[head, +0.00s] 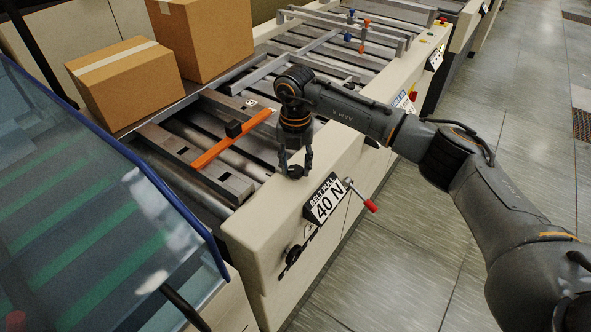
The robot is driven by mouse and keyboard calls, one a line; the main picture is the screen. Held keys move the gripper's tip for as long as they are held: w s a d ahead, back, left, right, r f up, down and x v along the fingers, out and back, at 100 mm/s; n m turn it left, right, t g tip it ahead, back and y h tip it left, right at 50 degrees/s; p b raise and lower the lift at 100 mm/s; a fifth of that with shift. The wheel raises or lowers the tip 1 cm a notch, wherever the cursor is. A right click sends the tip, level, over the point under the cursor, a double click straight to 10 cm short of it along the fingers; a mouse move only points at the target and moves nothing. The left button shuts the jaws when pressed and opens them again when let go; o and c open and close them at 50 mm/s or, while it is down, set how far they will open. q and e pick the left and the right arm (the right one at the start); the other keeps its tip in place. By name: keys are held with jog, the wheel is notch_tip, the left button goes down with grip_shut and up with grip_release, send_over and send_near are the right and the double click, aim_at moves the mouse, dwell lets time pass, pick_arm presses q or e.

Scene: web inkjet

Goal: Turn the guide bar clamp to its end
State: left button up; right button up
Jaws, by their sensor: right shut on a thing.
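My right gripper (296,166) points down at the inner edge of the conveyor's cream side rail, above the "BELT PULL 40 N" plate. Its dark fingers are closed around a small dark part, mostly hidden between them; I cannot tell its shape or how far it is turned. An orange bar (218,149) with a black block (233,128) lies slanted across the rollers, just left of the gripper and apart from the fingers. I cannot tell for sure which part is the guide bar clamp. My left gripper is not in view.
A red-tipped lever (370,205) sticks out beside the belt pull plate (325,197). Two cardboard boxes (127,85) stand at the back left. A clear blue-edged hood (85,215) fills the lower left. Small blue and orange knobs (362,47) sit farther along. The floor at right is clear.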

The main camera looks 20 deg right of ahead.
jog(key=n+b, duration=0.2)
jog(key=n, duration=0.1)
jog(key=shift+f+n, duration=0.15)
jog(key=shift+n, duration=0.25)
jog(key=n+b, duration=0.2)
jog(key=n, duration=0.1)
jog(key=shift+n, duration=0.3)
jog(key=n+b, duration=0.3)
jog(key=n, duration=0.3)
jog(key=n+b, duration=0.1)
jog(key=n, duration=0.3)
jog(key=n+b, duration=0.1)
jog(key=n, duration=0.2)
jog(key=shift+n, duration=0.3)
jog(key=n, duration=0.3)
jog(key=shift+n, duration=0.3)
jog(key=shift+n+b, duration=0.3)
jog(key=shift+n, duration=1.3)
